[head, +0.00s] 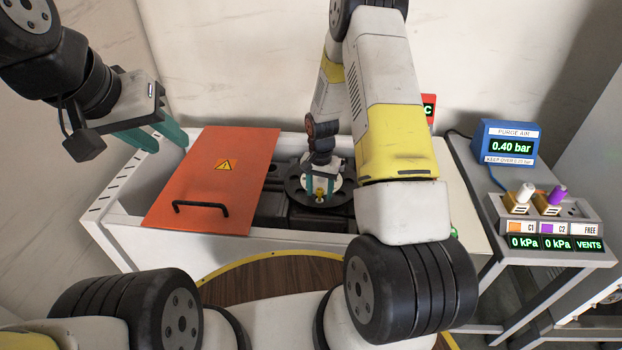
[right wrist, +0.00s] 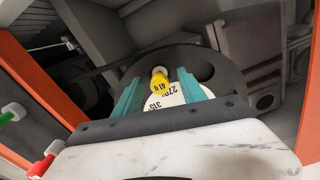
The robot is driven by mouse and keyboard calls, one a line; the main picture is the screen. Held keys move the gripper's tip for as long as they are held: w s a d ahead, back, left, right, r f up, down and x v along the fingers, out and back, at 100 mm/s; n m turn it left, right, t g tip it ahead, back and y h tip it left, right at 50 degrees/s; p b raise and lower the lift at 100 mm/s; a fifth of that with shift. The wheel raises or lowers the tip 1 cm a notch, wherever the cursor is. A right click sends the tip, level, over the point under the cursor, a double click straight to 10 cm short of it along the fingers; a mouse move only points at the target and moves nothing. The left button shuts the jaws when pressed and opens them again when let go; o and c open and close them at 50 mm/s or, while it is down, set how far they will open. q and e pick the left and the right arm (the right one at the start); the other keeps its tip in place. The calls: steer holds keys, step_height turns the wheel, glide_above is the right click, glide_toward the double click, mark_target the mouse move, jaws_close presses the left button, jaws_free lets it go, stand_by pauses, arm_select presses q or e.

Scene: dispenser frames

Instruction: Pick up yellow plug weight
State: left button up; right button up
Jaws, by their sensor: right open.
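In the head view the plug (head: 320,194) is small and yellow below my right gripper (head: 321,186). My left gripper (head: 160,134) hangs empty at the left, its teal fingers apart, near the box's left wall.
An orange lid (head: 222,165) with a black handle covers the left part of the white box (head: 110,235). A side table at right holds a blue purge air display (head: 505,142) and a panel with white and purple plugs (head: 557,194). My right arm hides part of the box.

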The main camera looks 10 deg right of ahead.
steer(key=shift+c, duration=0.4)
jaws_close()
